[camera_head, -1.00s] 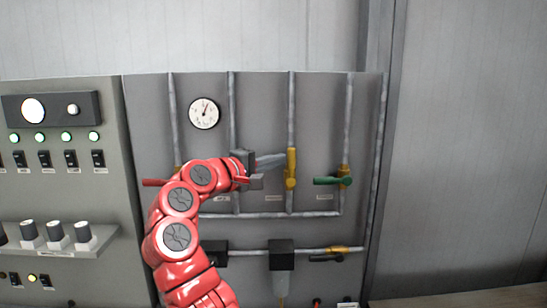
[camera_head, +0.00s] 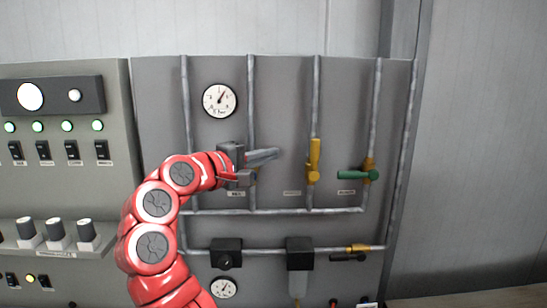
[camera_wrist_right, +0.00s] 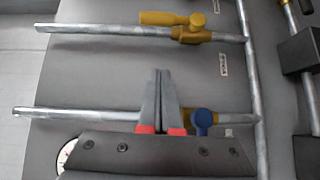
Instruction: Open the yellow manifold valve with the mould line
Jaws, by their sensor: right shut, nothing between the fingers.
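The yellow manifold valve (camera_head: 314,160) is on the third upright pipe of the grey panel, and its handle stands in line with that pipe. In the right wrist view the yellow valve (camera_wrist_right: 166,18) is at the top, its handle parallel to the pipe. My right gripper (camera_head: 276,154) is shut and empty, left of the yellow handle with a gap between them. Its closed fingers (camera_wrist_right: 161,74) also show in the right wrist view, pointing between two pipes. My left gripper is not in view.
A green-handled valve (camera_head: 358,175) sits right of the yellow one, its handle across the pipe. A blue valve (camera_wrist_right: 203,119) is close beside my fingers in the wrist view. A gauge (camera_head: 220,100) is above my arm. Black boxes (camera_head: 300,252) sit lower down.

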